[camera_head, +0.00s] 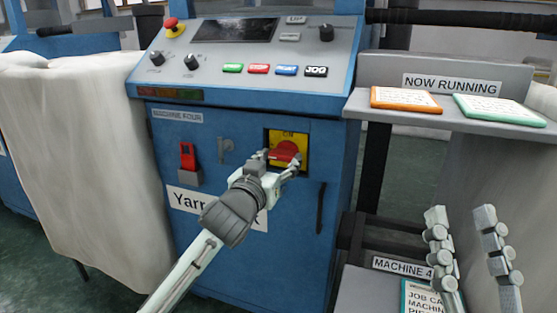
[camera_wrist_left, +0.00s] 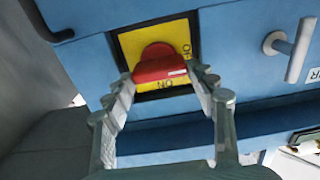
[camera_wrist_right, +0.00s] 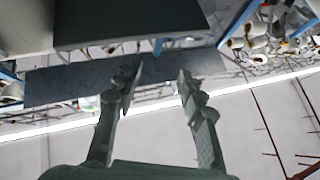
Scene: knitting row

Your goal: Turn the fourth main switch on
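The red main switch (camera_head: 285,152) sits on a yellow plate (camera_head: 302,139) on the blue front of the machine labelled MACHINE FOUR (camera_head: 177,116). My left gripper also shows in the left wrist view (camera_wrist_left: 166,85). My right gripper (camera_head: 460,212) is open and empty at the lower right, away from the switch.
A red padlock-like part (camera_head: 187,156) and a small handle (camera_head: 226,150) are left of the switch. The sloped control panel (camera_head: 250,75) with an emergency stop (camera_head: 174,28) is above. A NOW RUNNING shelf (camera_head: 447,107) is at right; white cloth (camera_head: 80,140) hangs at left.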

